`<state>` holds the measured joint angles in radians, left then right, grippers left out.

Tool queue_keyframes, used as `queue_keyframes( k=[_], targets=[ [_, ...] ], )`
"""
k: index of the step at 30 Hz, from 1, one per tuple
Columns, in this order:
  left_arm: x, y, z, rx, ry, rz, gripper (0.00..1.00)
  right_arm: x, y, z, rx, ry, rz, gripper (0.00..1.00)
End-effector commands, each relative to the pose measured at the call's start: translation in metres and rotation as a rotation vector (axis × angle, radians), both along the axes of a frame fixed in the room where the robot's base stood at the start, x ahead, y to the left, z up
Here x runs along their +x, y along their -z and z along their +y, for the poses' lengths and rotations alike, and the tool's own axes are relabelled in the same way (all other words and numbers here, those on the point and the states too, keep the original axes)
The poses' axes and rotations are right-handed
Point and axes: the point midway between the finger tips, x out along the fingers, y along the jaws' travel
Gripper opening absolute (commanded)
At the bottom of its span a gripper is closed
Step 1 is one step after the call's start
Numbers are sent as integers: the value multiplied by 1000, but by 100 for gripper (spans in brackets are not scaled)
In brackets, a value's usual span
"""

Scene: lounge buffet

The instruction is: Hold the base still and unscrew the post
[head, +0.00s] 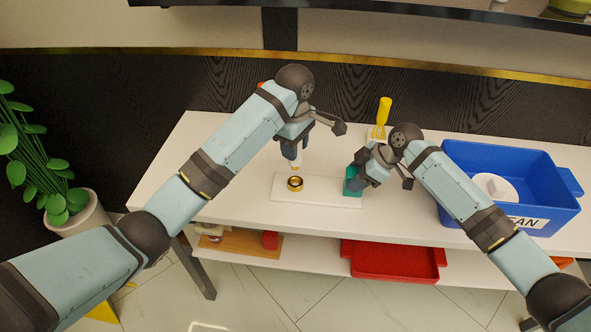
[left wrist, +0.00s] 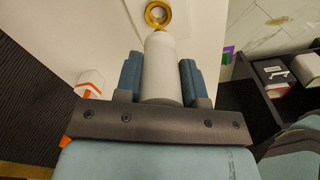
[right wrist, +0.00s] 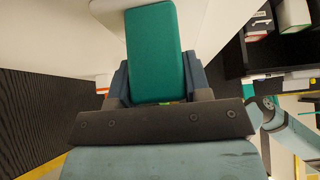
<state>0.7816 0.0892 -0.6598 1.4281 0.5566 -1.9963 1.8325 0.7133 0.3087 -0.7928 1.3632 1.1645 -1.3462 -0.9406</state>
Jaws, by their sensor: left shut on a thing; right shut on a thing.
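A white base plate (head: 318,199) lies on the white tabletop. A gold ring (head: 295,184) sits on its left part, its dark hole open to view. A teal block (head: 351,187) stands at the plate's right end. My right gripper (head: 360,174) is shut on this block, which fills the right wrist view (right wrist: 155,55) between the fingers. My left gripper (head: 292,153) is shut on the white post (left wrist: 161,70). The post's lower end is above the gold ring (left wrist: 158,14) and looks apart from it. My left gripper hides the post's upper part in the head view.
A blue bin (head: 468,155) with a round white thing inside stands on the table at the right. A yellow whisk (head: 384,110) stands upright behind my right gripper. A red tray (head: 395,260) is on the lower shelf. The tabletop left of the plate is clear.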

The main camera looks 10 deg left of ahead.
Motion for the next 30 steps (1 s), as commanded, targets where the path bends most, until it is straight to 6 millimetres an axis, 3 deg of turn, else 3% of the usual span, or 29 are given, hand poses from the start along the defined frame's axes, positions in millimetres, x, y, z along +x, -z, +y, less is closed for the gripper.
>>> queue_keyframes(
  k=[11,12,15,30],
  targets=[
    [0,-6,0,0,1,0,4,-3,5,1,-2,-2,8,0],
    [0,-6,0,0,1,-1,4,-3,5,1,-2,-2,8,49],
    [0,-6,0,0,1,0,4,-2,4,1,-2,-2,6,72],
    [0,-7,0,0,0,-1,4,0,-11,-8,0,-1,1,74]
  ],
)
